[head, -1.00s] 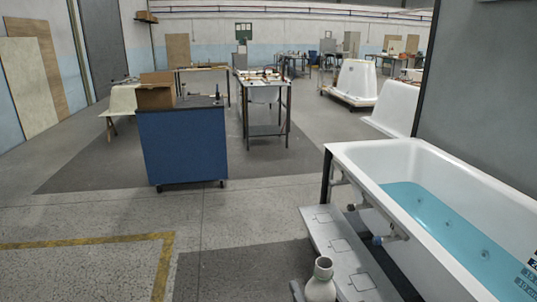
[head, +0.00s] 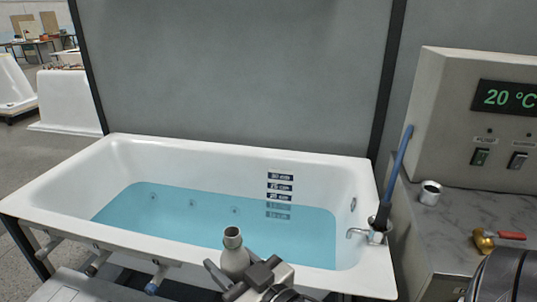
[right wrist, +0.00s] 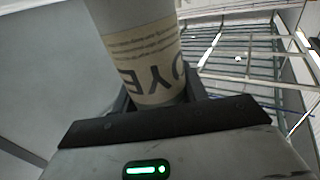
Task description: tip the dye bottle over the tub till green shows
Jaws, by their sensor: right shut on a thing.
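The dye bottle (head: 234,258) is pale grey-white with an open neck and stands upright at the tub's front edge in the head view. In the right wrist view the bottle (right wrist: 140,50) carries a tan label reading DYE. My right gripper (head: 239,277) is shut on its body; the fingers (right wrist: 157,100) show on both sides of it. The white bathtub (head: 75,180) holds clear blue water (head: 180,222), with no green in it. The bottle's mouth overlaps the near water in the picture. My left gripper is not in view.
A grey panel (head: 240,70) stands behind the tub.

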